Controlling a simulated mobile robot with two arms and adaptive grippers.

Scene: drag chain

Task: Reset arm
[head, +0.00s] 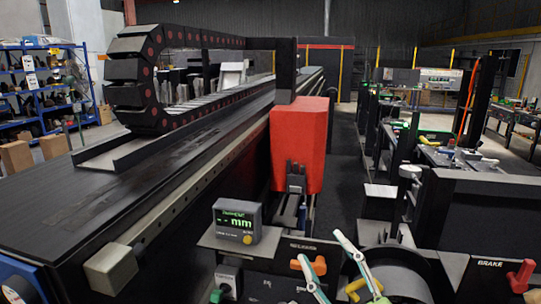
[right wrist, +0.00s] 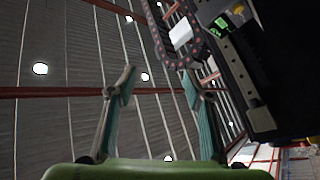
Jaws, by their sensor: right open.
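My right gripper (head: 320,246) shows at the bottom of the head view, its two pale green fingers pointing up. It is open, with nothing between the fingers. In the right wrist view the same open fingers (right wrist: 157,74) stand apart against the ceiling. The black drag chain (head: 135,85) with red dots curls over the long black machine bed at upper left. It also shows in the right wrist view (right wrist: 157,35), beyond the fingers. My left gripper is not in view.
A red block-shaped housing (head: 298,145) stands at the centre. A digital display reading mm (head: 237,220) sits in front of it. A red BRAKE lever (head: 521,276) and an orange handle (head: 309,264) are near the gripper. Blue shelving (head: 45,90) stands far left.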

